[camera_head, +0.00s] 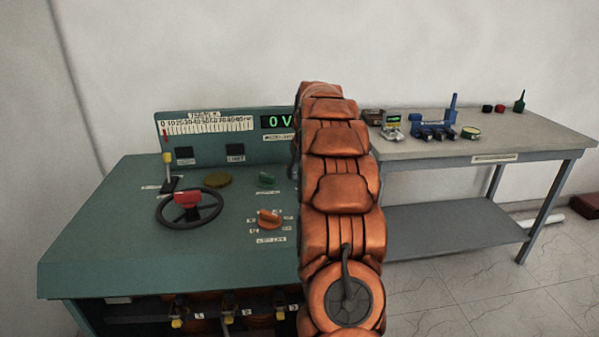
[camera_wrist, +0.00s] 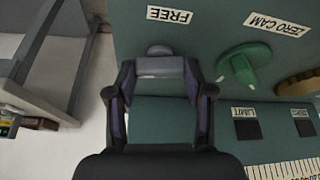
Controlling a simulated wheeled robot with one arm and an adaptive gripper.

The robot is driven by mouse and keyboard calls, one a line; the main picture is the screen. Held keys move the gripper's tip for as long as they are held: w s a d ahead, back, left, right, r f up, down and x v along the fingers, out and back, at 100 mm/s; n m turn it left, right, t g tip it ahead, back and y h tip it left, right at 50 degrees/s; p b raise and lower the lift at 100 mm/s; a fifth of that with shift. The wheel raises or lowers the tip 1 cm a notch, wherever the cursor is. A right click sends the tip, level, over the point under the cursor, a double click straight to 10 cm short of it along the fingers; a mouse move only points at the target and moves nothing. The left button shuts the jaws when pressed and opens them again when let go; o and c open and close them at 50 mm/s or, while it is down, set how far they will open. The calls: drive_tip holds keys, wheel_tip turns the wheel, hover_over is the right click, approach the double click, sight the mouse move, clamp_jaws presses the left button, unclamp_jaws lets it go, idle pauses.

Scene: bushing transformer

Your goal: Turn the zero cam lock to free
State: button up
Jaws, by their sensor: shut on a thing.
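In the wrist view, my gripper (camera_wrist: 160,68) is shut on a grey handle (camera_wrist: 158,50) with a rounded end, standing on the green panel. A "FREE" label (camera_wrist: 170,15) lies just beyond that handle, apart from it. The handle looks like the zero cam lock, but its own name is not readable. Beside it is a green pointer knob (camera_wrist: 240,68) with a "ZERO CAM" label (camera_wrist: 277,23). The green knob also shows in the head view (camera_head: 267,178). My orange arm hides the gripper and the grey handle in the head view.
The green console (camera_head: 110,225) carries a black handwheel (camera_head: 161,216), an orange knob (camera_head: 269,218) and a display (camera_head: 279,121) reading 0 V. A grey table (camera_head: 545,137) with small items stands to the right of my arm.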

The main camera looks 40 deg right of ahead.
drive_tip(key=shift+m+g+h, duration=0.3)
drive_tip(key=shift+m+h, duration=0.1)
drive_tip(key=shift+m, duration=0.7)
drive_tip(key=o, duration=1.2)
drive_tip(key=shift+c, duration=0.2)
drive_tip(key=v, duration=1.2)
drive_tip(key=shift+w, duration=0.1)
